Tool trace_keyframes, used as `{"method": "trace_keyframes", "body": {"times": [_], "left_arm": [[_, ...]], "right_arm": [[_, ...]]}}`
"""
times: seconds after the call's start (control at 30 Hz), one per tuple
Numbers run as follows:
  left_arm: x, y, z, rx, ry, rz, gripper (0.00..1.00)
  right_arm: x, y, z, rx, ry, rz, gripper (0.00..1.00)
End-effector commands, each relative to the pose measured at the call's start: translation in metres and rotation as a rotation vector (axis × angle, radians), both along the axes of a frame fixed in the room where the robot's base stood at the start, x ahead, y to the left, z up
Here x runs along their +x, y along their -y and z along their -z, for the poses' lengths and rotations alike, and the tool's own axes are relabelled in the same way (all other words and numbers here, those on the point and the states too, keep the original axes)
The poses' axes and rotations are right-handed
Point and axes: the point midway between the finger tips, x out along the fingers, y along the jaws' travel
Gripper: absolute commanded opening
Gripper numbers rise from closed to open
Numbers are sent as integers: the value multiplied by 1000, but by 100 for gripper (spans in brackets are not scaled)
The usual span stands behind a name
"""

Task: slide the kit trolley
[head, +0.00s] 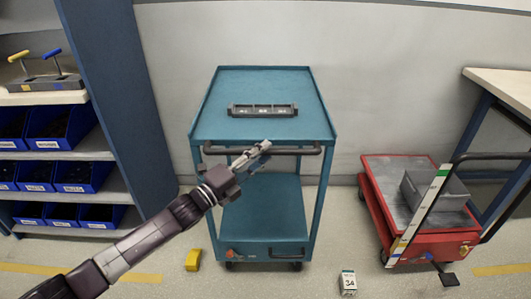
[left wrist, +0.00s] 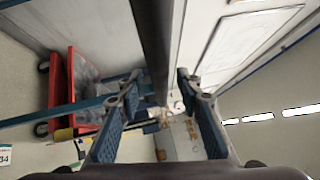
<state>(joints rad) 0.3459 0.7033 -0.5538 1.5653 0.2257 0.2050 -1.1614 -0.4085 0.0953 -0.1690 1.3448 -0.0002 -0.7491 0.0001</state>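The kit trolley (head: 268,212) is a teal two-shelf cart standing upright against the wall. A dark handle bar (head: 303,151) runs along the near edge of its top. A grey slotted tray (head: 262,110) lies on the top shelf. My left gripper (head: 262,148) is at the middle of the handle bar. In the left wrist view my left gripper (left wrist: 159,88) has its fingers apart, with the dark handle bar (left wrist: 152,45) running between them. A gap shows on both sides, so it is not clamped. My right gripper is out of view.
A blue shelf rack (head: 122,100) with blue bins stands at left. A red cart (head: 425,240) carrying a grey box stands at right, near a bench (head: 505,88). A yellow block (head: 192,260) and a marker labelled 34 (head: 348,283) are on the floor near the trolley.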

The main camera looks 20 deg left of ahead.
Motion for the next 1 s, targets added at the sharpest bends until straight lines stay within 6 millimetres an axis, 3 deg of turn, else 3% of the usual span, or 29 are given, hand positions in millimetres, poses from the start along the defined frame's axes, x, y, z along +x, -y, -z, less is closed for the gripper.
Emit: {"method": "trace_keyframes", "body": {"times": [0.13, 0.47, 0.77, 1.0], "left_arm": [[10, 5, -2, 0, 0, 0, 33], [12, 7, -1, 0, -2, 0, 33], [12, 7, -1, 0, -2, 0, 0], [12, 7, -1, 0, -2, 0, 0]], "right_arm": [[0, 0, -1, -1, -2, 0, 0], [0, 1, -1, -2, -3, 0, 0], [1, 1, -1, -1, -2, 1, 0], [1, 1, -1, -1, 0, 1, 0]]}}
